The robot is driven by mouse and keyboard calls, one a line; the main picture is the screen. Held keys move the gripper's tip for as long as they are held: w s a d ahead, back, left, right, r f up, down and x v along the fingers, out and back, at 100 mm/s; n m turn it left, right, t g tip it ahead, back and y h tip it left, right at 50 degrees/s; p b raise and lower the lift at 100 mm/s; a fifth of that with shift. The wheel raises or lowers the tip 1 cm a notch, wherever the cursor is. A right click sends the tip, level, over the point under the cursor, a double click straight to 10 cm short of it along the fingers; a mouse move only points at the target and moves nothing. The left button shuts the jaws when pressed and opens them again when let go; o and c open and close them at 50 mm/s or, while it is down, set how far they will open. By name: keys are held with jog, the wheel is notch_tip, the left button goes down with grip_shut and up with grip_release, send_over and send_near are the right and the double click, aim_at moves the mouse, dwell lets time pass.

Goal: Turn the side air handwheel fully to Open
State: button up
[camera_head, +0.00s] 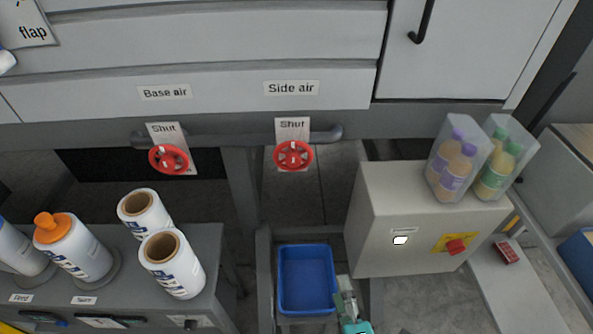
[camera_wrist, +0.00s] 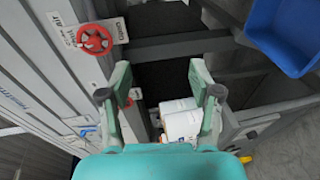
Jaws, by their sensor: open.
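The side air handwheel (camera_head: 293,156) is a red spoked wheel on the pipe below the "Side air" label (camera_head: 291,88). A card reading "Shut" (camera_head: 292,127) stands above it, and a pale mark shows near the wheel's top. The wheel also shows in the wrist view (camera_wrist: 95,39), at the upper left, beside a card that seems to read "Open" (camera_wrist: 121,30). My gripper (camera_wrist: 158,80) is open and empty, with the wheel outside its fingers. In the head view it (camera_head: 346,290) is at the bottom, beside a blue bin, well apart from the wheel.
A similar red base air handwheel (camera_head: 168,159) is to the left. The blue bin (camera_head: 281,283) sits below the side air wheel. A grey box (camera_head: 385,225) carrying bottles stands to the right. Label rolls (camera_head: 172,275) and an orange-capped bottle (camera_head: 82,256) stand on the left bench.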

jog(key=w+a+r+n+t, duration=0.1)
jog(key=w+a+r+n, duration=0.35)
jog(key=w, duration=0.25)
jog(key=n+t+h, duration=0.1)
jog(key=n+h, duration=0.1)
jog(key=n, duration=0.3)
send_near(294, 162)
jog(key=shift+m, duration=0.25)
jog(key=w, duration=0.9)
jog(key=shift+f, duration=0.15)
jog(key=c, duration=1.1)
jog(key=shift+c, duration=0.2)
